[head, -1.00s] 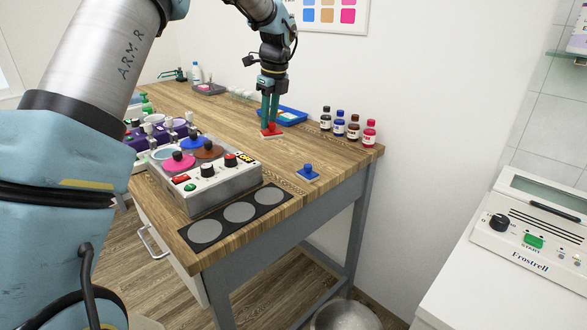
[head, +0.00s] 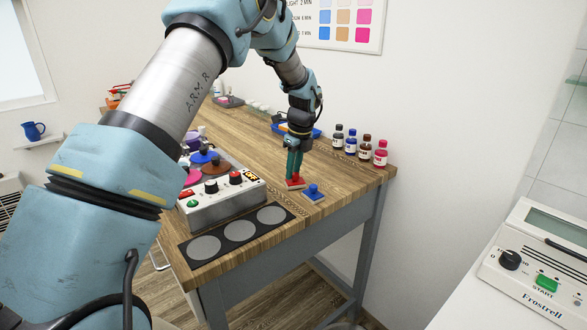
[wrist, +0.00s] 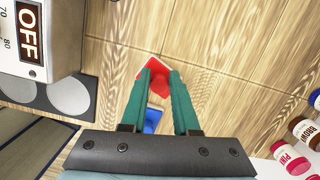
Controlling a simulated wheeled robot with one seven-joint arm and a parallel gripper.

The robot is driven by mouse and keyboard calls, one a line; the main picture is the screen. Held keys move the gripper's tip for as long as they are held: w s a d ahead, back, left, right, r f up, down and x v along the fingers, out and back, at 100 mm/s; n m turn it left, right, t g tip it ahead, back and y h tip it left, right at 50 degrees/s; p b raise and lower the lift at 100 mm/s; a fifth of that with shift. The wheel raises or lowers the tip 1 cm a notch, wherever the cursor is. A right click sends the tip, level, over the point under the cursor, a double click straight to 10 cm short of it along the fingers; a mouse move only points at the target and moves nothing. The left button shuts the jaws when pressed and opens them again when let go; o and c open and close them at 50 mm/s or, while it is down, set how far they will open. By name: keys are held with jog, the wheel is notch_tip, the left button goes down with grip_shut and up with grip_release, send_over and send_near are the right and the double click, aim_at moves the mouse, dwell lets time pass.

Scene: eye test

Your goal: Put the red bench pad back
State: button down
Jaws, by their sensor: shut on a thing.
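The red bench pad (head: 295,183) is a small flat square with a raised grip on top. My gripper (head: 293,177) points down over it, with its green fingers shut on its grip. The wrist view shows the red pad (wrist: 154,90) between the fingertips (wrist: 158,76). The pad is at or just above the wooden bench; I cannot tell if it touches. A similar blue pad (head: 313,195) lies on the bench just beside it, nearer the front edge. In the wrist view the blue pad (wrist: 152,121) is partly hidden behind my gripper.
A grey control box (head: 225,205) stands to the left, with a black strip of grey discs (head: 240,232) before it. Several small bottles (head: 366,150) stand along the wall at the right. A blue tray (head: 314,132) is behind my gripper.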

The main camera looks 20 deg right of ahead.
aim_at(298, 182)
jog(key=shift+f, duration=0.1)
jog(key=c, duration=0.7)
grip_release()
jog(key=shift+o, duration=0.2)
notch_tip(298, 182, up, 12)
jog(key=s+b, duration=0.1)
jog(key=b, duration=0.1)
jog(key=shift+s+d, duration=0.4)
